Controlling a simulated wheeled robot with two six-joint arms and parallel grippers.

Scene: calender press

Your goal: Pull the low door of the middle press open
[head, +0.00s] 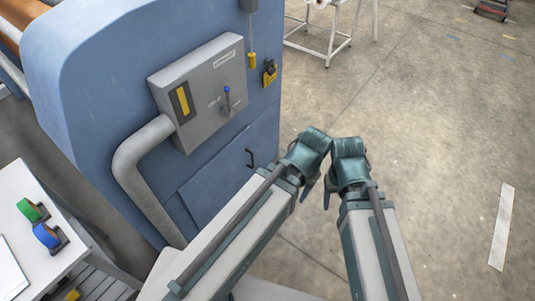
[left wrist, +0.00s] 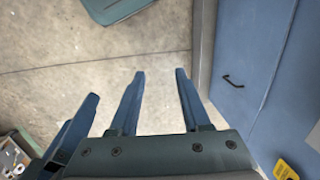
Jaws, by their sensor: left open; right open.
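The blue press (head: 110,60) fills the left of the head view; only one press shows clearly. Its low door (head: 215,178) is a flat blue panel that looks shut, with a small black handle (head: 250,158) near its right edge. The door (left wrist: 238,42) and handle (left wrist: 233,82) also show at the right of the left wrist view. My left gripper (head: 307,187) is right of the handle, apart from it; in the left wrist view (left wrist: 160,74) its fingers are open and empty. My right gripper (head: 330,192) is open close beside it, its fingers partly hidden.
A grey control box (head: 200,90) with a lever and a thick grey pipe (head: 135,160) stick out from the press. A white table (head: 25,225) with green and blue tape rolls stands lower left.

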